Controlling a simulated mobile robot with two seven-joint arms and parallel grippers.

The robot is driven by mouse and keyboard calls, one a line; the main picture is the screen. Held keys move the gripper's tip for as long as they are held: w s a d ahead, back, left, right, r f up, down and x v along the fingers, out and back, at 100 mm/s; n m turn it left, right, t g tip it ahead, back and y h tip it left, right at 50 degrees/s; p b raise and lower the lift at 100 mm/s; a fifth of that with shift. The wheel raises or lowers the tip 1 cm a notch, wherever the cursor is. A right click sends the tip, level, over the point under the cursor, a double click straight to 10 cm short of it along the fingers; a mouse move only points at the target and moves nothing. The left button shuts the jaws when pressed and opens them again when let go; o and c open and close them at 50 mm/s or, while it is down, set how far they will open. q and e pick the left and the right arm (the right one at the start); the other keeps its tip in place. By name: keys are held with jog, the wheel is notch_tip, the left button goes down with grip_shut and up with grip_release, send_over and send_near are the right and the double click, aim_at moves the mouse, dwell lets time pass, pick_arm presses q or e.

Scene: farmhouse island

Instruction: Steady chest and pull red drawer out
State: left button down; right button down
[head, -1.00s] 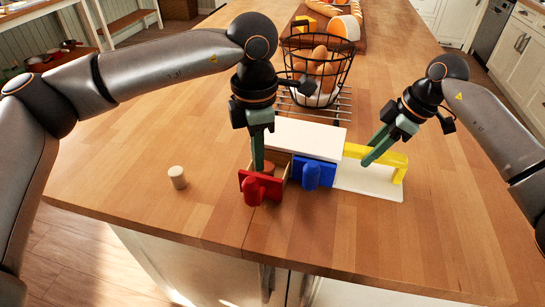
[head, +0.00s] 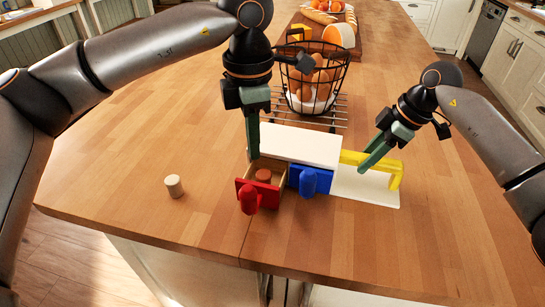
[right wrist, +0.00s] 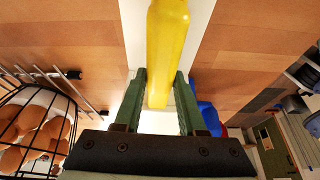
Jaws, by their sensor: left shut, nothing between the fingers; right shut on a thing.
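The small chest (head: 300,143) has a white top and stands on the wooden island. Its red drawer (head: 245,187) is pulled out toward the front edge, with a reddish-brown round piece (head: 263,175) inside. The blue drawer (head: 325,180) beside it is in. My left gripper (head: 253,155) is shut and empty, pointing down above the back of the open red drawer. My right gripper (head: 367,165) is shut on the yellow bar (head: 394,172) at the chest's right side. The bar (right wrist: 168,45) lies between its fingers in the right wrist view.
A pale wooden cylinder (head: 174,186) stands left of the chest. A black wire basket of eggs (head: 315,75) on a metal rack is close behind the chest. A board with food (head: 335,35) lies farther back.

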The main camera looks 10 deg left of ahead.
jog(key=c, duration=0.7)
grip_release()
jog(key=shift+d+f, duration=0.15)
jog(key=shift+f, duration=0.15)
jog(key=o, duration=0.3)
jog(key=shift+r, duration=0.2)
jog(key=v, duration=1.2)
jog(key=shift+r, duration=0.35)
jog(key=v, duration=1.2)
jog(key=shift+w, duration=0.1)
